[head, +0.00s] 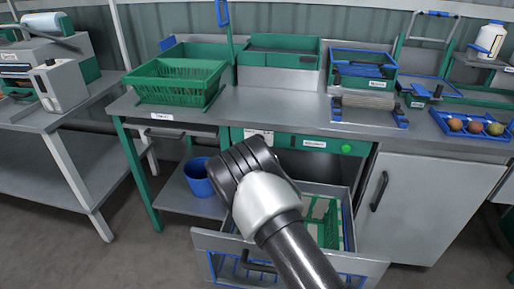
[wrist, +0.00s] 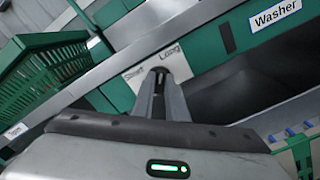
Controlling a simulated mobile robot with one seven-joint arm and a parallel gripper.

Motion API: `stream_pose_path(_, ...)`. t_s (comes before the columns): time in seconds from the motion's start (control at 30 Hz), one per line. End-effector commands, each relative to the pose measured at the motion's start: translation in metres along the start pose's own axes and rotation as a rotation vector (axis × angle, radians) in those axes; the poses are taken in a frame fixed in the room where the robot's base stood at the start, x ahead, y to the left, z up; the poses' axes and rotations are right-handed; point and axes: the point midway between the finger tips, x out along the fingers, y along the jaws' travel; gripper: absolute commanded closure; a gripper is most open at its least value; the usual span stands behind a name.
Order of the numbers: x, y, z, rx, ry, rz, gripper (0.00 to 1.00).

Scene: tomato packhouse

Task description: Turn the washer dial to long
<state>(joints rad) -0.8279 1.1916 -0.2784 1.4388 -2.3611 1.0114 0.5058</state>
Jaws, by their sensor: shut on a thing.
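The washer (head: 300,142) is a green panel under the bench with a drawer below it. Its white dial plate (wrist: 148,67) reads "Short" on the left and "Long" on the right in the wrist view; part of the plate also shows in the head view (head: 259,135). My gripper (wrist: 162,76) is shut on the small dark dial (wrist: 160,71) in front of the plate. The fingers hide most of the dial, so I cannot tell exactly where it points. In the head view my wrist hides the fingers and the dial.
The drawer (head: 225,241) below stands open, with a green rack inside. A blue bucket (head: 198,178) stands on the low shelf at left. A green basket (head: 176,82) sits on the bench above. A green button (head: 346,149) is on the panel's right. A grey cabinet door (head: 412,205) is further right.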

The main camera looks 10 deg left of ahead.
Motion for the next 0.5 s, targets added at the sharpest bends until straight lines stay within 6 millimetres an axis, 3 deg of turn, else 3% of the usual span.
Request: stream_pose_path(0.5, 0.0005, 0.0003, 0.0013, 0.051, -0.003, 0.000, 1.00)
